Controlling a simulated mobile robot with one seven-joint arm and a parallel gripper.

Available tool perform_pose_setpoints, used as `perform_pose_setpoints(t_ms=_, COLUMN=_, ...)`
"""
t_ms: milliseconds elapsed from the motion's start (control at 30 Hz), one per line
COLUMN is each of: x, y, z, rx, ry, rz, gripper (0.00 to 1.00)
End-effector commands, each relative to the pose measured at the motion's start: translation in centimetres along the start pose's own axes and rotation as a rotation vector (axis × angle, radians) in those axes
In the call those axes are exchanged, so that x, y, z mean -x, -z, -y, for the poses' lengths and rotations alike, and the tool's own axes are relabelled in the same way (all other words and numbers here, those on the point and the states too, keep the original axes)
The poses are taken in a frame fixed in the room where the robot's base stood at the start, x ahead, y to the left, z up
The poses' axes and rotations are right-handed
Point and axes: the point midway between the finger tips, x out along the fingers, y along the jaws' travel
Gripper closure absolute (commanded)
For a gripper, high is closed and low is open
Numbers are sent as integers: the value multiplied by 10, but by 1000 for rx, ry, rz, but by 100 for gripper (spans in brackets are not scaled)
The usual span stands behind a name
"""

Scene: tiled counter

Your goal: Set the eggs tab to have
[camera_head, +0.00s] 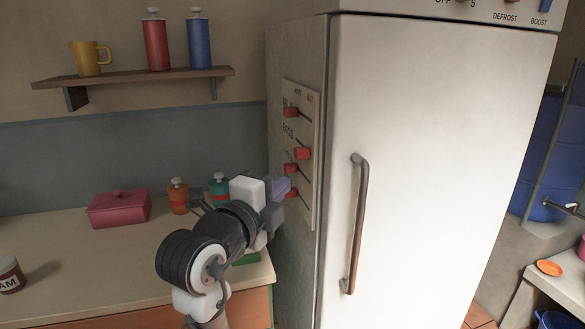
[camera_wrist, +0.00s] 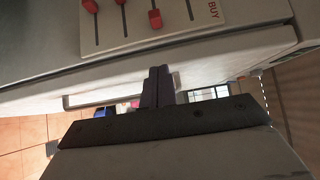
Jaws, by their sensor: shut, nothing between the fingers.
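A pale board (camera_head: 314,150) is mounted on the fridge's side, with several red tabs on horizontal tracks. Its top reads BUY at the right; the left heading is hard to read. The eggs tab (camera_head: 302,153), second from the top, sits farther right than the others, towards BUY. In the wrist view the board appears turned, and the eggs tab (camera_wrist: 154,18) sits lower than its neighbours. My gripper (camera_head: 283,187) is shut and empty, in front of the board's lower left, overlapping the lower tabs in view. Its purple fingers also show in the wrist view (camera_wrist: 158,76), apart from the eggs tab.
The white fridge (camera_head: 440,150) has a long vertical handle (camera_head: 357,225) right of the board. On the counter left of it are a pink box (camera_head: 118,209), an orange bottle (camera_head: 178,197) and a teal bottle (camera_head: 219,185). A shelf (camera_head: 135,77) hangs above.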

Motion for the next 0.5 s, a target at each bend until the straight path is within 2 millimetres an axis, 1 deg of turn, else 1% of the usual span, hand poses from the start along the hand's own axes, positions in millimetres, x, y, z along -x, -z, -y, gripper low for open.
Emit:
perform_pose_setpoints(t_ms=167, x=-24, y=1, z=2, rx=3, ry=-3, rz=-4, gripper=100)
perform_pose_setpoints(t_ms=500, x=-96, y=1, z=3, rx=4, ry=-3, rz=-3, gripper=100)
